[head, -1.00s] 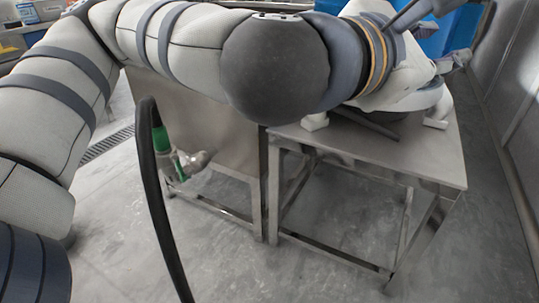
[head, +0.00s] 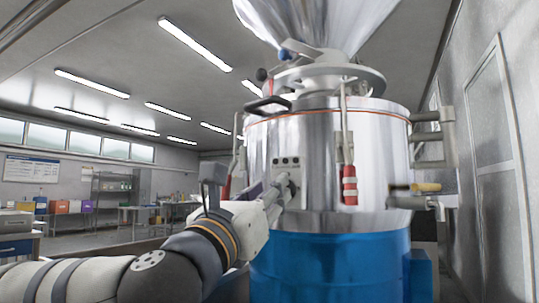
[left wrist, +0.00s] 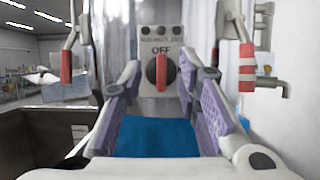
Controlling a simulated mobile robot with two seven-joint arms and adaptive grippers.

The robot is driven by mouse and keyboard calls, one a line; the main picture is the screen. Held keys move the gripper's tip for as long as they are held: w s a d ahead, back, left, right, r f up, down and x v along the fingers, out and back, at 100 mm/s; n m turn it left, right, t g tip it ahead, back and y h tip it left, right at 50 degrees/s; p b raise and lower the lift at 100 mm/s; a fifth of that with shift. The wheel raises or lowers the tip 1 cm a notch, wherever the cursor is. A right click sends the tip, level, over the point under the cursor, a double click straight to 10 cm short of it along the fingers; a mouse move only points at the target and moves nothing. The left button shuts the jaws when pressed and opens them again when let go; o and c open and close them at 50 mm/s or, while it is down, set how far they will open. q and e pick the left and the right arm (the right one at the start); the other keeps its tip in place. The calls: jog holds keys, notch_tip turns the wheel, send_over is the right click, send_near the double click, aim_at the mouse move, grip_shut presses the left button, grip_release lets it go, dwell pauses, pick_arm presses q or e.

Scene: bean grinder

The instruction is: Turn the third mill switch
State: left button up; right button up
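A large steel mill (head: 325,160) with a blue lower body (head: 335,265) stands in front of me. A grey switch panel (head: 284,162) is on its front. In the left wrist view, a red and dark rotary switch (left wrist: 157,72) sits upright on the panel (left wrist: 160,100) under an OFF label. My left gripper (head: 284,190) is at the panel. In the left wrist view its purple-padded fingers (left wrist: 160,76) are spread on both sides of the switch; I cannot tell whether they touch it. In the head view the fingers hide the switch. My right gripper is out of view.
Red-handled latches hang on the mill's side, one right of the panel (head: 348,185) and one left (left wrist: 66,66). A pipe with a yellow-handled valve (head: 425,187) sticks out at right. A wall closes the right side. Benches and shelves (head: 112,185) stand far left.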

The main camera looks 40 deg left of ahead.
pick_arm(q)
jog(key=shift+f+x, duration=0.2)
jog(key=shift+x, duration=0.7)
jog(key=shift+f+x, duration=0.15)
jog(key=shift+x, duration=0.75)
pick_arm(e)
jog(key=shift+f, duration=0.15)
pick_arm(q)
jog(key=shift+w+d, duration=0.1)
jog(key=shift+w, duration=0.1)
grip_shut()
